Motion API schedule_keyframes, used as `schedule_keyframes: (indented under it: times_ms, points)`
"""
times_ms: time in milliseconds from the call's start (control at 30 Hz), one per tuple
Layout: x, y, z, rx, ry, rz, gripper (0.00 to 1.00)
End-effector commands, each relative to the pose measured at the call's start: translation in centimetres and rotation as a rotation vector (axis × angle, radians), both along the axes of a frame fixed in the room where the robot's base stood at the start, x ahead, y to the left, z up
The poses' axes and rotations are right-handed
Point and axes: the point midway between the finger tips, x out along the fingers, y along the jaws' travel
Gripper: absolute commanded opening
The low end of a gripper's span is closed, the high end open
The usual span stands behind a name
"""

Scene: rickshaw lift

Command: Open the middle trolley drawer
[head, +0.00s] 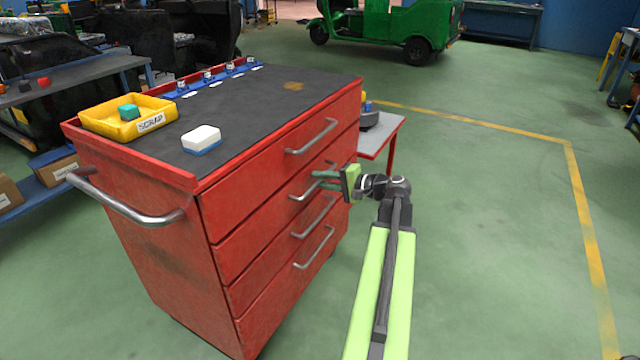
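The red trolley (150,245) stands at left centre, with several drawers stacked on its right-facing front. Each drawer has a silver bar handle; all drawers look closed. The top handle (312,138) is clear of my arm. My gripper (318,180) is at the second handle from the top (300,194), its green fingers pointing left at the bar. The fingers overlap part of that handle, and I cannot tell whether they touch it or are closed around it. The third handle (314,220) and the lowest handle (315,250) are below my gripper.
On the trolley's dark top are a yellow SCRAP tray (95,124) with a green block, a white-and-blue block (201,139) and a blue rack (205,82). A grey side table (383,133) stands behind the trolley. The green floor (490,240) to the right is clear.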

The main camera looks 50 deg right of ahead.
Motion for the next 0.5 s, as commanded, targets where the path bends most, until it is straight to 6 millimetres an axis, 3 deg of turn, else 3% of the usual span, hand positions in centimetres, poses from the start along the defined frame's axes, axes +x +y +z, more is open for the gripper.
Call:
schedule_keyframes:
  times_ms: [267, 433, 500]
  points:
    - [0.22, 0.05, -0.03, 0.0, 0.0, 0.0, 0.22]
    - [0.19, 0.04, -0.03, 0.0, 0.0, 0.0, 0.02]
    - [0.18, 0.04, -0.04, 0.0, 0.0, -0.001, 0.0]
